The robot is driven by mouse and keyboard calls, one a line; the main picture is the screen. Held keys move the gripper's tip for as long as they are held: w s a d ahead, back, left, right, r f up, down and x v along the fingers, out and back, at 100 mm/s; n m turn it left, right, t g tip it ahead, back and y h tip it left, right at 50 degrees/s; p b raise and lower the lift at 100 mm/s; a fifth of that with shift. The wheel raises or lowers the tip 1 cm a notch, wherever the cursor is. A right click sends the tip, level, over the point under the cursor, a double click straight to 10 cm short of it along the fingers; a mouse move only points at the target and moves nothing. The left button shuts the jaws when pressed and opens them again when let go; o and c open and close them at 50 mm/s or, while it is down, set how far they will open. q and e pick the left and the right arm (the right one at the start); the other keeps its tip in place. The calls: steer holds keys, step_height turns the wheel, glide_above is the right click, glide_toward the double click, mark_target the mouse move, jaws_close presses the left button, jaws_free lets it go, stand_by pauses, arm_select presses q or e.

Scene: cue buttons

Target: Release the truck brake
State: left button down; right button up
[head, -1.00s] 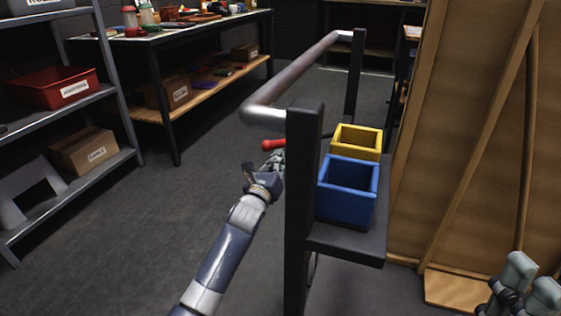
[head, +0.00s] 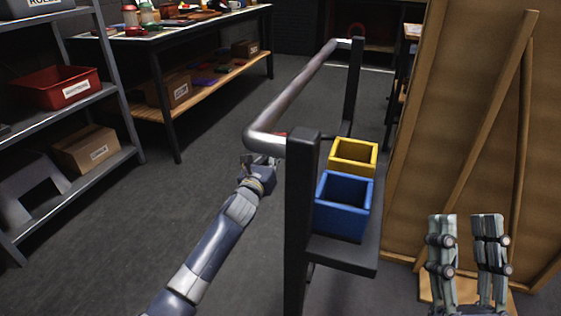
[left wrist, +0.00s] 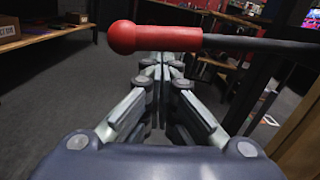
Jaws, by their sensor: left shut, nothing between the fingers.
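The truck is a dark frame with black posts (head: 302,215) and a grey push bar (head: 300,93). Its brake lever has a red knob (left wrist: 155,38) on a black rod (left wrist: 255,47), seen across the top of the left wrist view. In the head view only a sliver of red shows behind the near bend of the bar. My left gripper (left wrist: 152,62) is shut and empty, with its fingertips just below the knob in that view; contact cannot be told. In the head view its tips are partly hidden near the bar. My right gripper (head: 464,216) is open and empty at lower right.
A blue bin (head: 342,208) and a yellow bin (head: 353,154) sit on the truck. A shelf rack (head: 75,111) stands left, a workbench (head: 190,116) behind it. A wooden panel (head: 460,110) stands right. Floor between the rack and truck is clear.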

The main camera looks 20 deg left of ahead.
steer(key=w+d+f+g+h+p, duration=0.1)
steer(key=w+f+g+h+p, duration=0.1)
steer(key=f+g, duration=0.6)
steer(key=w+d+f+g+h+p, duration=0.1)
steer(key=f+g+h+p, duration=0.2)
steer(key=f, duration=0.9)
steer(key=s+d+f+m+g+h+p, duration=0.1)
steer(key=s+d+f+g+p, duration=0.25)
steer(key=s+g, duration=0.35)
steer(key=s+d+f+g+h+p, duration=0.15)
steer(key=s+f+g, duration=0.3)
steer(key=s, duration=0.45)
arm_select(q)
step_height(320, 180, up, 12)
steer(key=m+p, duration=0.2)
steer(key=m, duration=0.5)
steer(key=shift+a+f+p, duration=0.2)
steer(key=shift+a+p, duration=0.2)
arm_select(e)
steer(key=s+x, duration=0.1)
steer(key=x, duration=0.9)
steer(key=shift+a+f+y, duration=0.25)
steer(key=shift+f+y, duration=0.2)
steer(key=shift+f, duration=0.05)
arm_select(q)
steer(key=shift+w, duration=0.1)
